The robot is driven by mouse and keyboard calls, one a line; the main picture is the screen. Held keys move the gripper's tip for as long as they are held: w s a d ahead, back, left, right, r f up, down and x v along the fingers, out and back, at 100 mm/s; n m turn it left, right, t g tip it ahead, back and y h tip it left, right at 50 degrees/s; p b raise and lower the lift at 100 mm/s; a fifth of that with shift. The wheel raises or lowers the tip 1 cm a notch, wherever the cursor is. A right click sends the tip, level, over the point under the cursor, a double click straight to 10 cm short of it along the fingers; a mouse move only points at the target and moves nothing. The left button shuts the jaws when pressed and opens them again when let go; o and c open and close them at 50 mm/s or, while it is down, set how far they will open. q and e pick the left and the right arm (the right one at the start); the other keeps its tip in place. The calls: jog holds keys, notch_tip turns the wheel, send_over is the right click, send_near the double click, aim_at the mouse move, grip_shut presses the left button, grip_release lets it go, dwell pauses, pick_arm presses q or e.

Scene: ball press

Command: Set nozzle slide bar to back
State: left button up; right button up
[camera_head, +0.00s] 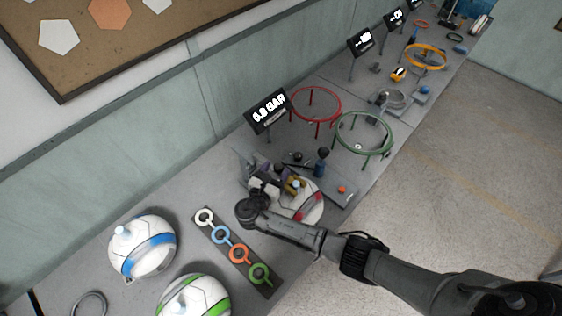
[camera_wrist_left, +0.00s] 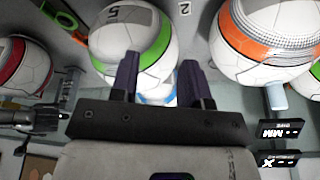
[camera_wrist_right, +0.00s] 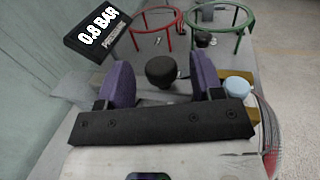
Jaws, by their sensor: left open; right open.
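My right gripper (camera_head: 270,170) is open above the press station in the head view. In the right wrist view its two purple fingers (camera_wrist_right: 162,66) stand on either side of a round black knob (camera_wrist_right: 160,70), which looks like the handle of the nozzle slide bar. The fingers look apart from the knob; the bar itself is hidden behind the gripper. A light blue cap (camera_wrist_right: 237,87) shows right of the fingers. A red-marked ball (camera_head: 308,207) sits partly hidden under my right arm. My left gripper (camera_wrist_left: 159,62) is open in the left wrist view, over a green-striped ball (camera_wrist_left: 150,60).
A 0.8 BAR display (camera_head: 267,110) stands behind the station. Red (camera_head: 316,103) and green (camera_head: 364,133) ring stands are farther along the bench. A rack of coloured rings (camera_head: 237,250) and a blue-striped ball (camera_head: 142,246) are at the near end. Open floor lies right.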

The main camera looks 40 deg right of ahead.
jog(key=shift+x, duration=1.9)
grip_shut()
